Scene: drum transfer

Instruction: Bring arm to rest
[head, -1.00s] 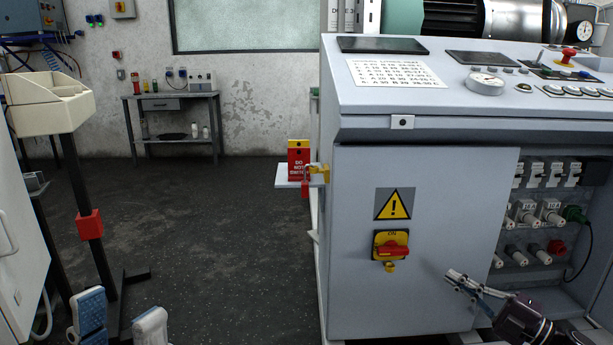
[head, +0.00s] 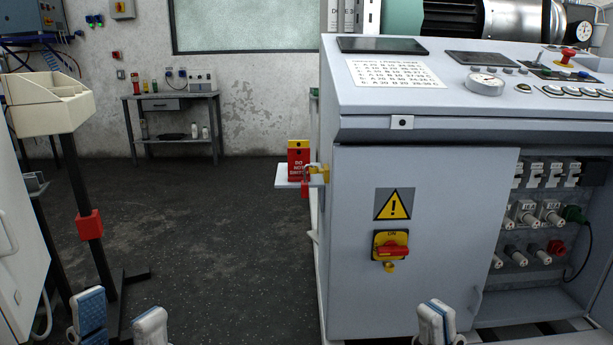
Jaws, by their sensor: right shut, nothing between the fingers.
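My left gripper (head: 119,318) is at the bottom left of the head view. Its two white fingers with blue pads stand well apart, with only floor between them. My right gripper (head: 437,322) is at the bottom edge, right of the middle, in front of the lower part of the grey cabinet. Its white and blue fingertips are close together and hold nothing. The rest of both arms is below the picture.
The grey control cabinet (head: 365,285) fills the right, with a red rotary switch (head: 391,248) on its door and an open bay of connectors beside it. A beige bin on a black stand (head: 85,225) is at left. The dark floor (head: 215,240) between is clear.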

